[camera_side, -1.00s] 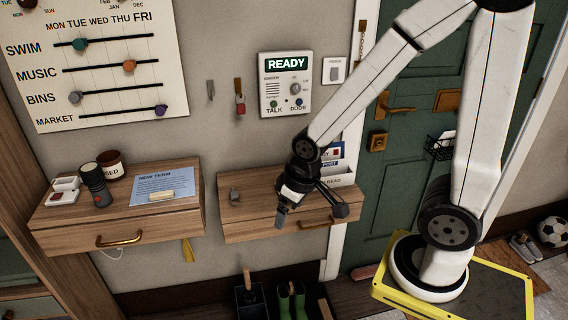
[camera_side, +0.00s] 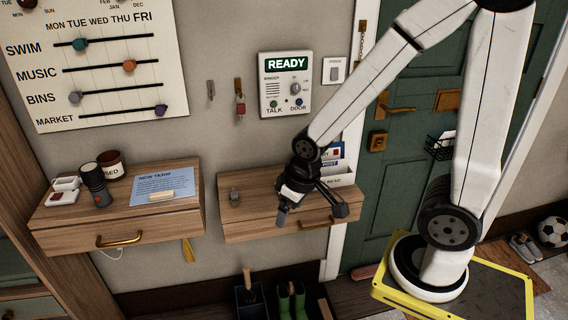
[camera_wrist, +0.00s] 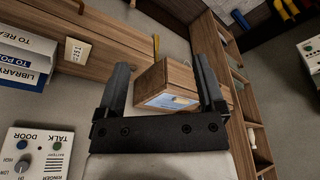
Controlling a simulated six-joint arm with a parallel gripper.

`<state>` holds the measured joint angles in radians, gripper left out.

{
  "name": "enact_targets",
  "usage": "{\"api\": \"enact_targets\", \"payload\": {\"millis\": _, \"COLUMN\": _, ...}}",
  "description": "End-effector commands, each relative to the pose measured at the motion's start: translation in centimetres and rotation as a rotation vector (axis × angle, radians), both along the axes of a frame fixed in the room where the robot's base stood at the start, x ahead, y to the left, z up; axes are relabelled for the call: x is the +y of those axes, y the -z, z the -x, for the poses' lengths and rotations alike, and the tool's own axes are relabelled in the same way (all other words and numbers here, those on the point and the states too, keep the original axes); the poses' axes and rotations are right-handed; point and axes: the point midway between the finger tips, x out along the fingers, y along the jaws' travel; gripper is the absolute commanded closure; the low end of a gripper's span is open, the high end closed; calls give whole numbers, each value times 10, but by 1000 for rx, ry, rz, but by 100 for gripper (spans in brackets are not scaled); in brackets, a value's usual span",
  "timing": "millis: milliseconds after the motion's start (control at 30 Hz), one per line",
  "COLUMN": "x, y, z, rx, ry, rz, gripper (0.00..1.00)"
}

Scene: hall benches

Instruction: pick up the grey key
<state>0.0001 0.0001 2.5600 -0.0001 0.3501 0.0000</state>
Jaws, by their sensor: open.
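A small grey object (camera_side: 234,196) lies on the right wooden drawer shelf (camera_side: 262,228) in the side view. It is too small to tell for sure whether it is the grey key. Another thin grey piece (camera_side: 211,90) hangs on the wall above; I cannot tell whether it is a key or a bare hook. My gripper (camera_side: 311,214) is at the front of the right shelf, to the right of the small grey object and apart from it. In the wrist view my gripper (camera_wrist: 161,66) has its fingers wide apart with nothing held between them. I cannot make out the grey object there.
A red-tagged item (camera_side: 240,104) hangs on the wall beside the READY panel (camera_side: 285,84). A letter tray (camera_side: 338,181) stands at the shelf's right end. The left shelf (camera_side: 60,238) holds a jar, a dark cylinder and a blue paper. Green boots (camera_side: 291,302) stand below.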

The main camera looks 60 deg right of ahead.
Motion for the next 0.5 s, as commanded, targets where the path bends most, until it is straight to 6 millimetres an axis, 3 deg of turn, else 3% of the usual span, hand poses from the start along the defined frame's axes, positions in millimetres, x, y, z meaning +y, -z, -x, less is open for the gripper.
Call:
{"api": "enact_targets", "payload": {"millis": 333, "x": 0, "y": 0, "z": -1, "rx": 0, "ry": 2, "rz": 0, "gripper": 19}}
{"api": "enact_targets", "payload": {"millis": 500, "x": -2, "y": 0, "z": -12, "rx": 1, "ry": 25, "rz": -1, "gripper": 19}}
